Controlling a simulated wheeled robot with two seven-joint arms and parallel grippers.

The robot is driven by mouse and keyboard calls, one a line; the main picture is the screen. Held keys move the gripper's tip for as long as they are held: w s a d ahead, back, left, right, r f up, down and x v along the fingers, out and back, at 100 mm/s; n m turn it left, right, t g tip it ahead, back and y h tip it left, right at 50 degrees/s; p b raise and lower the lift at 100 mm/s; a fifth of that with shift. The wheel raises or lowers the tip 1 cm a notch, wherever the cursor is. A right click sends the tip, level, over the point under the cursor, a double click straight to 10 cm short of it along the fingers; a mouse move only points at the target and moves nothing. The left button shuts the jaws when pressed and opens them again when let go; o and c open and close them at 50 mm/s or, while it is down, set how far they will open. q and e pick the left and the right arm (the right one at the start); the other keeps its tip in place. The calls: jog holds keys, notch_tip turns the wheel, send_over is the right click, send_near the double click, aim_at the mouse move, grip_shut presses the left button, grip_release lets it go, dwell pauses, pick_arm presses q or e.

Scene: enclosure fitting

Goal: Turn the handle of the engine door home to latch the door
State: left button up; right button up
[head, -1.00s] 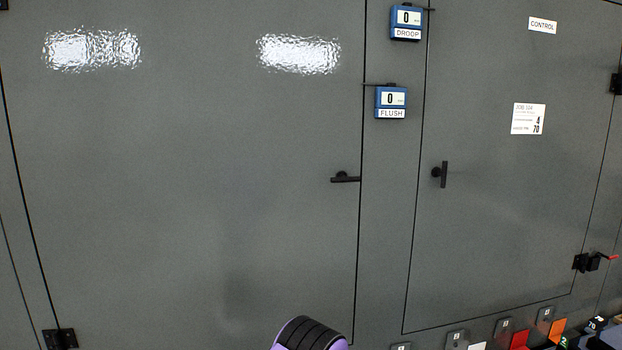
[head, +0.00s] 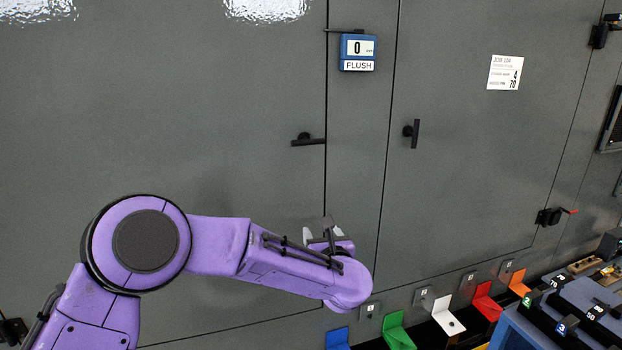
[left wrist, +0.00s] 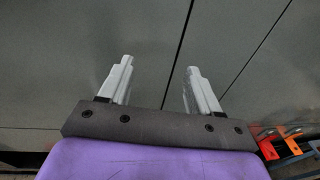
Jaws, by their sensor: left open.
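The large grey door on the left (head: 150,130) lies closed or nearly closed against its frame; I take it for the engine door. The handle does not show there. My right gripper is not in view.
A blue gauge marked FLUSH (head: 358,52) reads 0 above the handle. Coloured brackets (head: 398,330) and a blue bench (head: 540,335) lie low at the right.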

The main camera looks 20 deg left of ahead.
aim_at(309, 143)
pick_arm(q)
notch_tip(309, 143, up, 20)
jog(key=n+y, duration=0.3)
jog(key=n, duration=1)
jog(key=shift+h, duration=0.4)
jog(key=p+x, duration=0.6)
jog(key=x, duration=0.2)
jog(key=shift+w+r, duration=0.1)
jog(key=shift+w, duration=0.35)
jog(key=shift+w+a, duration=0.4)
jog(key=shift+w, duration=0.1)
jog(key=shift+w+f, duration=0.1)
jog(key=shift+f, duration=0.2)
